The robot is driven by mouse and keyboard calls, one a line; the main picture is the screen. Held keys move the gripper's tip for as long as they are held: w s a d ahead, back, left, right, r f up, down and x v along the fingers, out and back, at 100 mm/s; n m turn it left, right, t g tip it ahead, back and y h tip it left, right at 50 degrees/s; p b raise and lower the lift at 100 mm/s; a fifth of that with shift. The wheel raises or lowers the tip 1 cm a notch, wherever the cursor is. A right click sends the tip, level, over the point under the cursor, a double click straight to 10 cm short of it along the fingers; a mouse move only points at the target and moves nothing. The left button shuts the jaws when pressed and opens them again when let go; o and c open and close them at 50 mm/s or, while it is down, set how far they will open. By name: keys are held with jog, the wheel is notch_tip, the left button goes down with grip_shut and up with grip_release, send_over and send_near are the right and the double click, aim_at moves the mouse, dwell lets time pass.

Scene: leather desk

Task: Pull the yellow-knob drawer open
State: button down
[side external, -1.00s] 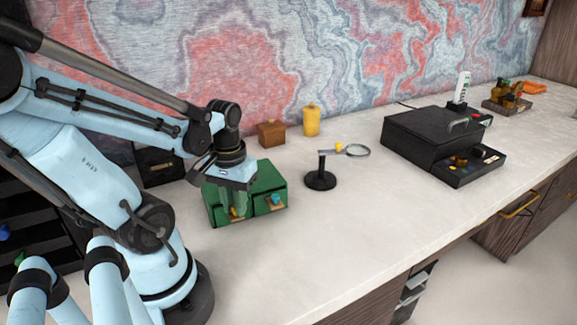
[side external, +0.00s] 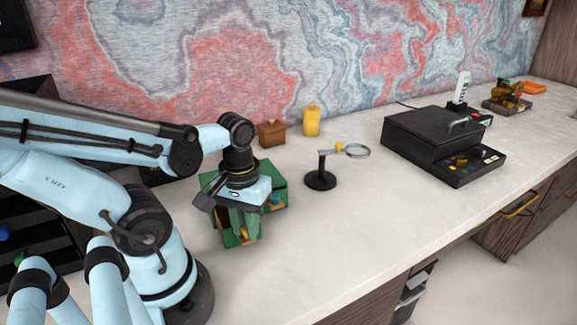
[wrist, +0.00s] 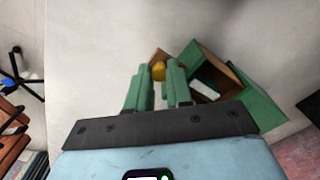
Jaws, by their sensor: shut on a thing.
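The green drawer box (side external: 272,173) stands on the pale desk, partly hidden behind my gripper. Its yellow-knob drawer (side external: 228,239) sticks out of the left side toward the front of the desk. The yellow knob (wrist: 158,70) shows between my fingertips in the wrist view, with a bit of brown drawer front beside it. My gripper (side external: 243,233) is shut on the knob, pointing down. The green box (wrist: 258,103) shows at right in the wrist view, with an open compartment. A second drawer with a blue knob (side external: 276,198) is partly hidden by my wrist.
A magnifier on a black stand (side external: 320,180) stands right of the box. A brown wooden box (side external: 271,133) and a yellow canister (side external: 311,121) are behind. A black case (side external: 430,138) is farther right. The desk front of the green box is clear.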

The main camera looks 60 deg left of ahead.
jog(key=shift+d, duration=0.6)
jog(key=shift+s, duration=0.1)
jog(key=c, duration=1.3)
grip_release()
notch_tip(320, 180, up, 12)
